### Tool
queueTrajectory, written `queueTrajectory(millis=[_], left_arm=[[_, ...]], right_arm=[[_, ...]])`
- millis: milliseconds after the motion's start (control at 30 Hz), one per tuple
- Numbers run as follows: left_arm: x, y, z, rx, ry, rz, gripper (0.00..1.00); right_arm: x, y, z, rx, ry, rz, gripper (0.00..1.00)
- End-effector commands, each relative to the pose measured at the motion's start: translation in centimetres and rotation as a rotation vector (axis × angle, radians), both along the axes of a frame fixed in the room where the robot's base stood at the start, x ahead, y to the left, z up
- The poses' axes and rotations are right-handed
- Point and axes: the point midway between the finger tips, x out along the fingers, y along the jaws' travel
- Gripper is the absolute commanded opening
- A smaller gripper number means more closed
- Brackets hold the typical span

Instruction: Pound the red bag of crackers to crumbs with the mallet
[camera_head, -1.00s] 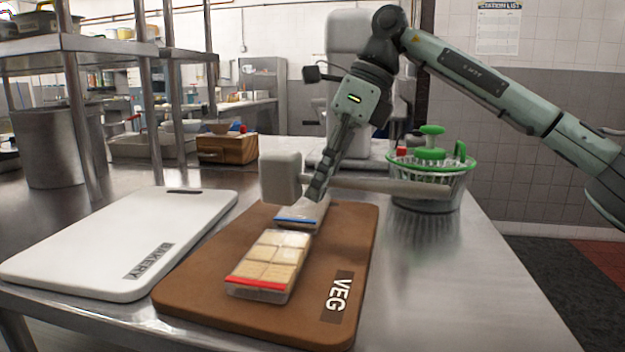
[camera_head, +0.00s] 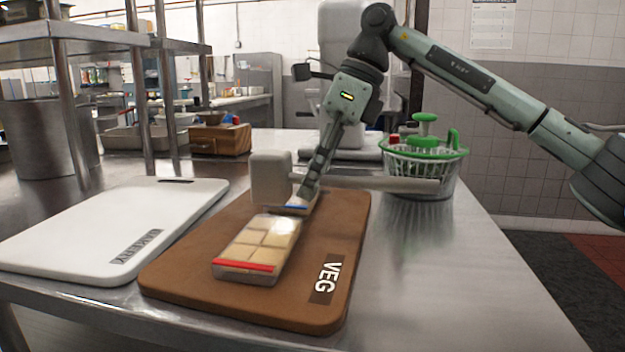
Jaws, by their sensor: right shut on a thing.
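The red bag of crackers (camera_head: 257,252), clear with a red strip at its near end, lies on the brown VEG cutting board (camera_head: 208,285). Square crackers show whole inside it. A second bag with a blue strip (camera_head: 293,208) lies behind it, mostly hidden by the mallet and my gripper. My right gripper (camera_head: 310,188) is shut on the pale mallet (camera_head: 271,178). The mallet is level, head to the left, handle (camera_head: 395,185) to the right. Its head appears just above and behind the red bag's far end; contact cannot be told. My left gripper is out of view.
A white BAKERY board (camera_head: 100,225) lies to the left. A green-and-clear salad spinner (camera_head: 424,165) stands at the right behind the mallet handle. A wooden box (camera_head: 221,139) is at the back. The steel table (camera_head: 430,280) is clear at the front right.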

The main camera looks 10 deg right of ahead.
Motion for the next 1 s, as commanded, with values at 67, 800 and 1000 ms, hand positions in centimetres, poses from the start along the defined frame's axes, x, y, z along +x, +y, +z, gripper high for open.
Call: queueTrajectory(millis=[67, 800, 1000], left_arm=[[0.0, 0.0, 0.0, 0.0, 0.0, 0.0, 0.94], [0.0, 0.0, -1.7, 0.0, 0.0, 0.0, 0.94], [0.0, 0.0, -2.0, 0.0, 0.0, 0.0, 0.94]], right_arm=[[0.0, 0.0, 0.1, 0.002, -0.002, 0.0, 0.0], [0.0, 0.0, -3.3, 0.002, -0.001, 0.001, 0.0], [0.0, 0.0, -3.9, 0.001, 0.0, 0.0, 0.0]])
